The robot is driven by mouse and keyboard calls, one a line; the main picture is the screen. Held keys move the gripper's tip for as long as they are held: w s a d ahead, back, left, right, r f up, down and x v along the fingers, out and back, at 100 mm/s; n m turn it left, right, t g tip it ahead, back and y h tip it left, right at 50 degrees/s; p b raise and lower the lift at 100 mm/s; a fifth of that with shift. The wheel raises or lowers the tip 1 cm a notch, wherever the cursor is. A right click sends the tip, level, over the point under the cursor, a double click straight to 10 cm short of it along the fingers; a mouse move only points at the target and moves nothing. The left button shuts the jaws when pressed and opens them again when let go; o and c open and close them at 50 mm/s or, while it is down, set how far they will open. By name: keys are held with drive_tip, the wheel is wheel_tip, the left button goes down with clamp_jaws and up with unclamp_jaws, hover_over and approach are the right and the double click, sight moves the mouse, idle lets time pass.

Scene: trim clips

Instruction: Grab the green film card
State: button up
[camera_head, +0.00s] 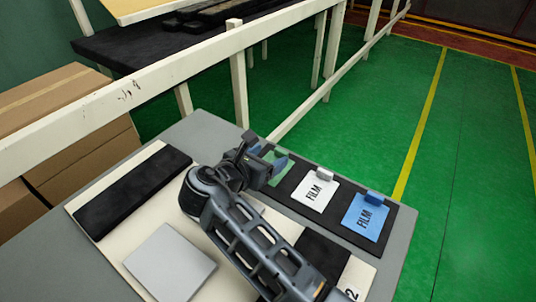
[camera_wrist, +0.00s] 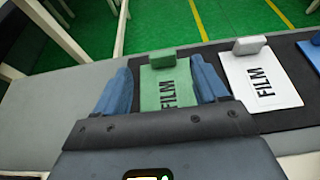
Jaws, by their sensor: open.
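The green film card (camera_wrist: 168,85) lies flat on a black strip, with a raised green tab (camera_wrist: 162,58) at its far end. In the head view it is mostly hidden behind my arm, with a green part (camera_head: 276,162) showing. My gripper (camera_wrist: 160,82) is open, its two blue fingers on either side of the card in the wrist view. I cannot tell whether the fingers touch it. In the head view my gripper (camera_head: 268,172) is over the left end of the strip.
A white film card (camera_head: 315,190) and a blue film card (camera_head: 364,216) lie to the right on the black strip (camera_head: 401,222). A white railing (camera_head: 120,92) stands behind, with cardboard boxes at left.

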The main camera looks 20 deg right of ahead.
sight(281, 151)
drive_tip(key=p+x, duration=0.1)
drive_tip(key=x, duration=0.6)
drive_tip(key=shift+d+f, duration=0.2)
drive_tip(key=shift+f, duration=0.05)
drive_tip(key=shift+c, duration=0.2)
drive_tip(key=c, duration=1)
drive_tip(key=shift+r, duration=0.1)
